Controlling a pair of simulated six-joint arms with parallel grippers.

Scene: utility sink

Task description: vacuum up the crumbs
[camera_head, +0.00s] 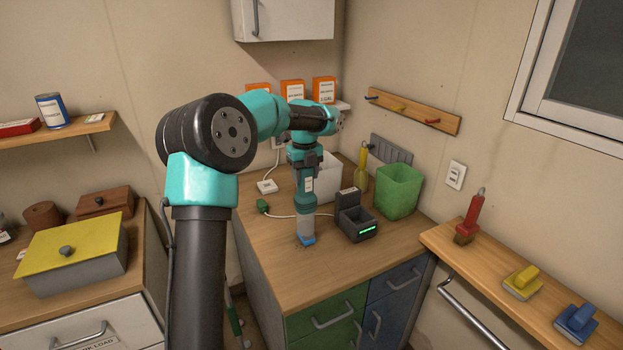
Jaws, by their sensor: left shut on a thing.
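My left gripper (303,157) is shut on the upper part of a teal handheld vacuum (306,198) above the wooden counter (290,272). The vacuum is upright, nozzle down, with a clear section and a blue tip (307,240) at or just above the counter top. A few small dark specks that look like crumbs (298,238) show beside the tip; any under it are hidden. A dark dock (357,225) with a green light stands empty just right of the vacuum. My right gripper is not in view.
A green bin (398,191), a white container (327,180) and a yellow-handled tool (361,170) stand behind the dock. A white cable with a green plug (263,205) lies left of the vacuum. The counter's front is clear.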

